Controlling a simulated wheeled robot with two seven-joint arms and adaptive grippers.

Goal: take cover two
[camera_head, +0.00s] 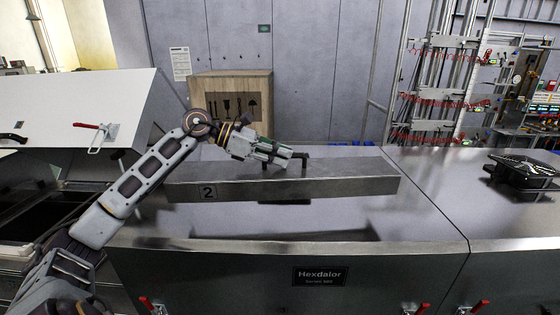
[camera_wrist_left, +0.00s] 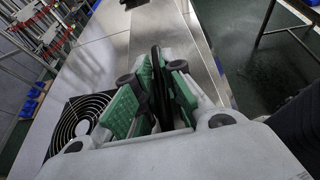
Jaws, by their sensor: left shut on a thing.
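Cover two is a long grey metal cover (camera_head: 340,187) with a "2" label (camera_head: 208,193) at the left end of its front face. It lies lengthwise over the dryer's shiny top. My left gripper (camera_head: 285,158) is above its middle, shut on the cover's black handle (camera_head: 304,158). In the left wrist view, the green finger pads (camera_wrist_left: 150,95) close on both sides of the black handle (camera_wrist_left: 160,85). A dark patch shows below the cover's front edge; I cannot tell whether the cover is raised. My right gripper is out of view.
The dryer top (camera_head: 420,220) is clear in front of the cover. A black device (camera_head: 522,172) sits at the right. A raised white lid (camera_head: 70,100) stands at the left. A round fan grille (camera_wrist_left: 78,125) shows in the wrist view.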

